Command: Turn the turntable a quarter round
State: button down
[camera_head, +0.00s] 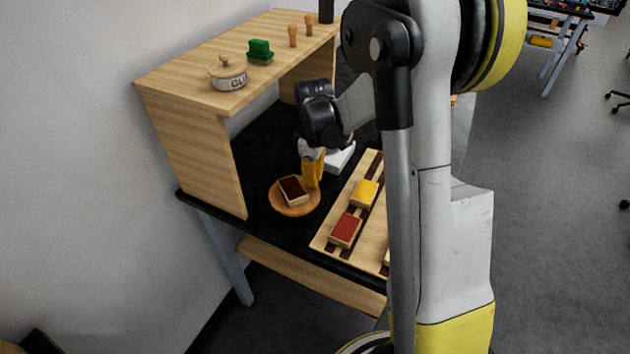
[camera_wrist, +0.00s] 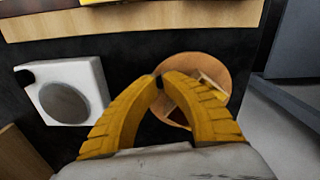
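The turntable (camera_head: 289,208) is a round wooden disc on the black tabletop. A pale block with a dark brown top (camera_head: 292,189) sits on it. My gripper (camera_head: 311,185) points down at the disc's right side, close beside the block. In the wrist view, the turntable (camera_wrist: 190,62) lies behind my right finger, which hides part of the disc and block (camera_wrist: 212,83). My yellow gripper fingers (camera_wrist: 159,80) curve together and their tips meet or nearly meet, with nothing seen between them. Whether the tips touch the disc or block cannot be told.
A slatted wooden rack (camera_head: 325,237) to the right carries a red-topped block (camera_head: 345,230) and a yellow-topped block (camera_head: 364,192). A white box with a grey round face (camera_wrist: 65,97) stands close to my gripper. A wooden shelf (camera_head: 195,160) rises behind, with a lidded pot (camera_head: 228,76) on top.

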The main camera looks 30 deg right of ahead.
jog(key=shift+w+a+n, duration=0.1)
jog(key=shift+w+n, duration=0.4)
jog(key=shift+n, duration=0.45)
jog(key=shift+w+a+n, duration=0.1)
jog(key=shift+w+n, duration=0.35)
jog(key=shift+n, duration=0.5)
jog(key=shift+w+a+n, duration=0.15)
jog(key=shift+w+n, duration=0.3)
jog(key=shift+n, duration=0.45)
jog(key=shift+w+a+n, duration=0.15)
jog(key=shift+w+n, duration=0.25)
jog(key=shift+n, duration=0.5)
jog(key=shift+a, duration=0.1)
jog(key=c, duration=1.7)
grip_release()
notch_tip(320, 180, up, 8)
jog(key=shift+f, duration=0.2)
